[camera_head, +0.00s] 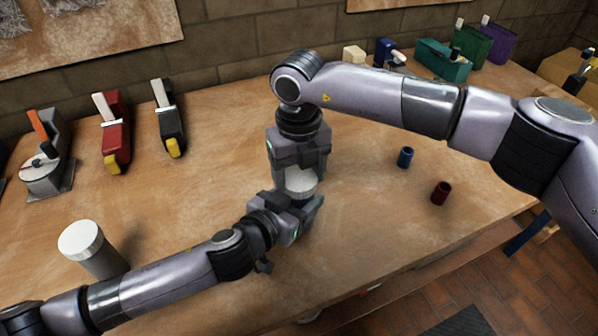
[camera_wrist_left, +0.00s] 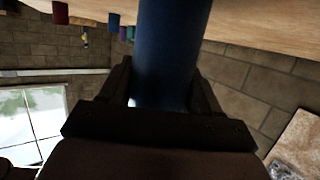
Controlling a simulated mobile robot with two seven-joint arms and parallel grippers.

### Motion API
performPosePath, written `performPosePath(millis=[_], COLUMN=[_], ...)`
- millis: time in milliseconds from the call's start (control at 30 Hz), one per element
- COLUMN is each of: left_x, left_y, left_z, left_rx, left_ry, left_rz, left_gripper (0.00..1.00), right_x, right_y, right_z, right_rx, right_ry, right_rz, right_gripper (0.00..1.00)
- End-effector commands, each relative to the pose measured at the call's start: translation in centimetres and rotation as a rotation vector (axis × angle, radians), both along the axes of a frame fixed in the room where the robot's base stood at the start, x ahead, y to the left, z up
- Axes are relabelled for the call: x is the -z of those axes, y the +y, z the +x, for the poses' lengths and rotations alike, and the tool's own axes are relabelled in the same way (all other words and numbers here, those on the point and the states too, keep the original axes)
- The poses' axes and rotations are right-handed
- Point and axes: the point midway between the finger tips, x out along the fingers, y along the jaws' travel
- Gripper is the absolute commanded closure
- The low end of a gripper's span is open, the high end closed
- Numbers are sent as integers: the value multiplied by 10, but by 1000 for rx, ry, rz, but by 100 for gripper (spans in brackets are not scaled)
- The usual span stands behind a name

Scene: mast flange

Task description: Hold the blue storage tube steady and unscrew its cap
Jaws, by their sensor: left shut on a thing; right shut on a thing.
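The blue storage tube (camera_wrist_left: 170,45) fills the middle of the left wrist view, between the fingers of my left gripper (camera_wrist_left: 160,100). In the head view the tube is mostly hidden by the grippers. Its white cap (camera_head: 301,184) shows just above my left gripper (camera_head: 298,208), which is shut around the tube from the left. My right gripper (camera_head: 300,172) points down from above and is shut on the cap. The cap's top is hidden by the right gripper. Whether the cap has turned on its thread cannot be told.
A grey-white cylinder (camera_head: 92,250) stands at the left, near my left arm. Small blue (camera_head: 405,157) and dark red (camera_head: 441,193) cups stand to the right on the wooden table (camera_head: 380,240). The front centre is clear.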

Motion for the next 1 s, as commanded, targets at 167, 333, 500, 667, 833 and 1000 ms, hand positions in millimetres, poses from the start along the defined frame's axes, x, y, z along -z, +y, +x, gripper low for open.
performPosePath(millis=[167, 333, 500, 667, 833, 1000], left_x=[1, 1, 1, 1, 1, 0], left_y=[5, 5, 3, 2, 1, 0], left_z=[3, 3, 3, 2, 1, 0], left_rx=[-13, -13, -9, -6, -4, -1], left_ry=[1, 0, 0, -1, 0, 0], left_rz=[6, 6, 5, 4, 3, 2], left_gripper=[100, 100, 100, 100, 100, 100], right_x=[1, 1, 1, 1, 1, -1], right_y=[-2, -2, 1, 2, 4, 4], right_z=[-1, -1, -2, -3, -4, -4], right_rx=[1, 1, -2, -5, -7, -9], right_ry=[5, 5, 6, 7, 8, 7], right_rz=[-6, -6, -2, 1, 4, 6], right_gripper=[68, 6, 6, 6, 6, 6])
